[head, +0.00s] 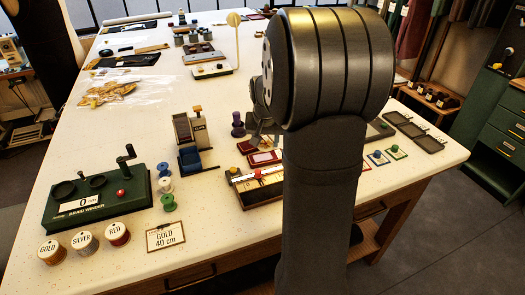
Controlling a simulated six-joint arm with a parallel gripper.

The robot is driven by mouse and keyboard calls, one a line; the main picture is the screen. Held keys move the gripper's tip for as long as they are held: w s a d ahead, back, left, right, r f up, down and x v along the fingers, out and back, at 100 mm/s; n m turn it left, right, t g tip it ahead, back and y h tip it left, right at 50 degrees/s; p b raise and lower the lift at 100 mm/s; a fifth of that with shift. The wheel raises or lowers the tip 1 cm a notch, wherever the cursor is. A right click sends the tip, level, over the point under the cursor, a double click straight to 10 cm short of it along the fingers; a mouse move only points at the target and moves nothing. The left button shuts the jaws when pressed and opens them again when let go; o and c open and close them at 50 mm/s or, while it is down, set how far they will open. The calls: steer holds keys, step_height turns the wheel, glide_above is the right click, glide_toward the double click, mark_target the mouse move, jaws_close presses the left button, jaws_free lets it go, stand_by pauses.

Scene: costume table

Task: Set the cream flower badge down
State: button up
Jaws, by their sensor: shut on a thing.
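My gripper (259,131) shows only in part, left of my large grey arm, above the middle of the table near a purple spool. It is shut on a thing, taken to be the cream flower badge. The badge itself cannot be made out; the arm and wrist hide that area. Small square cards with coloured pieces lie right of my arm, including a blue-edged card (377,159) and one with a green piece (396,152). A row of dark shallow trays (422,137) lies near the table's right edge.
A compartment box (252,191) with red pads behind it stands just left of my arm. A green braid winder (97,199), spools and a "GOLD 40 cm" card (165,238) fill the front left. The pale table (140,130) has clear room left of centre.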

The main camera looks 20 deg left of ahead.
mark_target(263, 145)
steer(key=shift+a+f, duration=0.4)
steer(key=shift+a, duration=0.15)
steer(key=shift+f, duration=1.9)
steer(key=shift+f, duration=0.2)
steer(key=o, duration=0.9)
steer(key=shift+o, duration=0.2)
steer(key=shift+r, duration=0.1)
steer(key=v, duration=1.2)
